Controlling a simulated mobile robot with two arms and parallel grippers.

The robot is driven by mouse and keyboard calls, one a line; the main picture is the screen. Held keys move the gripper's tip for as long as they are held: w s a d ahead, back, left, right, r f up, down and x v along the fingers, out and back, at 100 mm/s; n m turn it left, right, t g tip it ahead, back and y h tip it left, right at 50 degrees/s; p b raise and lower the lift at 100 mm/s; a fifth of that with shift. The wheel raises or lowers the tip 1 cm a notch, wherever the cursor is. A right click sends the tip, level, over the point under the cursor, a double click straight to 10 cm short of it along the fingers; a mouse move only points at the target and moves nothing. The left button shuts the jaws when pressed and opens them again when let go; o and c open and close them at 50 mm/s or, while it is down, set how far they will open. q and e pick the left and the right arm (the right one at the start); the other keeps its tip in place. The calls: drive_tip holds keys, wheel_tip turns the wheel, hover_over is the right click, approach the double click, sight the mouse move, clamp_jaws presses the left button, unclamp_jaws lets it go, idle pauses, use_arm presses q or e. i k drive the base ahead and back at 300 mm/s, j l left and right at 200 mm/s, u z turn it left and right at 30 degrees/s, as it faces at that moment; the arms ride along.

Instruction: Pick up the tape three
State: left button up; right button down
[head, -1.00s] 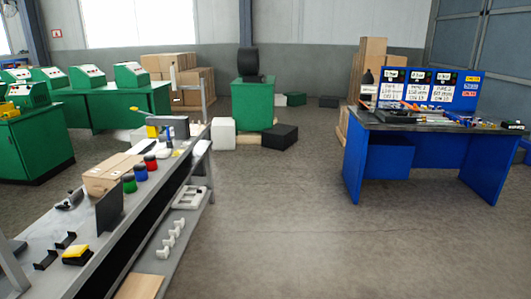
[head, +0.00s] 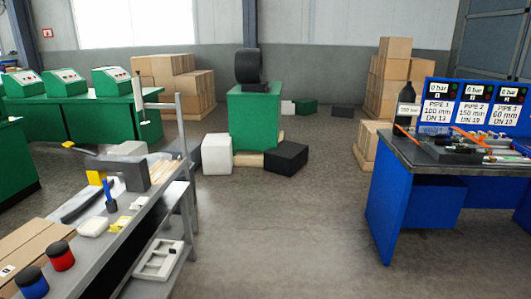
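No gripper of mine shows in the head view. On the grey workbench (head: 165,203) at the lower left stand a red round item (head: 61,258) and a blue round item (head: 31,284), both with black tops. They look like rolls or small pots, and I cannot tell whether one of them is tape three. No label naming tape three is readable. A yellow-and-white small item (head: 119,226) and a white item (head: 93,227) lie further along the bench.
A cardboard box (head: 35,252) lies on the bench. A blue table (head: 390,200) with gauges stands right. A green cabinet (head: 254,120), white box (head: 217,157) and black box (head: 286,158) stand ahead. The floor (head: 290,230) between bench and blue table is clear.

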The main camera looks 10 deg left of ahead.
sight(162, 178)
drive_tip(key=i, duration=2.4)
